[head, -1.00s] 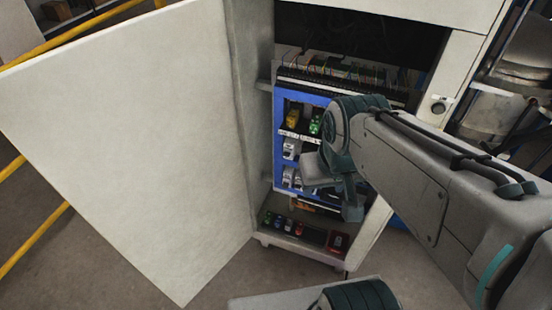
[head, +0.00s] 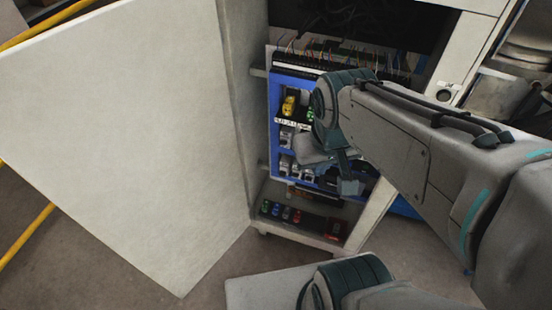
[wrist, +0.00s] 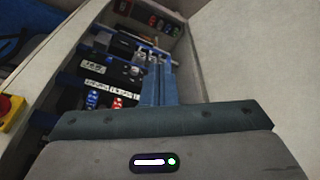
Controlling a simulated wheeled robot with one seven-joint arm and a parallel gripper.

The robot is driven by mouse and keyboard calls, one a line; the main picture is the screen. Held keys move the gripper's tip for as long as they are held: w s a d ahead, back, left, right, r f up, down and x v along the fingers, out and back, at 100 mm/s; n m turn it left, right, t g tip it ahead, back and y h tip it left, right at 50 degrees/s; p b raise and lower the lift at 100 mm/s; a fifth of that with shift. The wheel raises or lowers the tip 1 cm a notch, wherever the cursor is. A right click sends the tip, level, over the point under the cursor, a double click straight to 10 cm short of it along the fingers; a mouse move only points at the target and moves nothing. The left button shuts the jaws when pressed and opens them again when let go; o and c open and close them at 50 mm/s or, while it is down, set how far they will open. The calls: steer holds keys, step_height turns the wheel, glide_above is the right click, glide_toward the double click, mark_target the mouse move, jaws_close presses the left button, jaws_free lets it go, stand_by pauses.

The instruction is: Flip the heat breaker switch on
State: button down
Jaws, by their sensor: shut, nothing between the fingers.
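The blue breaker panel (head: 275,125) stands inside the open cabinet and also shows in the wrist view (wrist: 70,78). It carries a yellow switch (head: 289,106), a green switch (head: 310,113) partly behind my arm, and several grey breakers (head: 286,137) below. I cannot tell which one is the heat breaker; the labels are too small to read. My gripper (head: 348,186) is in front of the lower right part of the panel. In the wrist view its fingers (wrist: 159,66) are together and empty, close to the grey breakers. Contact cannot be made out, and the fingers hide part of the panel.
The large cabinet door (head: 120,140) stands open on the left. A bottom shelf (head: 262,222) holds several small coloured parts and a red one (head: 334,229). Wires (head: 330,55) run above the panel.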

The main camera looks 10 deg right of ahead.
steer(key=w+d+f+n+g+h+b, duration=0.25)
steer(key=f+b, duration=0.25)
steer(key=f, duration=0.4)
steer(key=w+d+f+n+g+h+b, duration=0.25)
steer(key=d+f+h+b, duration=0.2)
steer(key=f, duration=0.45)
steer(key=n+t+h+b, duration=0.2)
steer(key=n+t+b, duration=1.7)
steer(key=n+b, duration=0.45)
glide_toward(282, 174)
step_height(282, 174, down, 6)
steer(key=n+p, duration=0.1)
steer(key=shift+s+a+f, duration=0.2)
steer(key=shift+s+a, duration=0.1)
steer(key=shift+w, duration=0.1)
steer(key=f+b+x, duration=0.1)
steer(key=b+x, duration=0.2)
steer(key=x, duration=0.7)
steer(key=shift+s+a+r, duration=0.1)
steer(key=shift+s+r, duration=0.2)
steer(key=shift+r, duration=0.45)
steer(key=shift+s+a+r, duration=0.15)
steer(key=shift+s+r, duration=0.1)
steer(key=shift+r, duration=0.55)
steer(key=shift+s+a+r, duration=0.1)
steer(key=shift+s+r, duration=0.2)
steer(key=shift+r, duration=0.45)
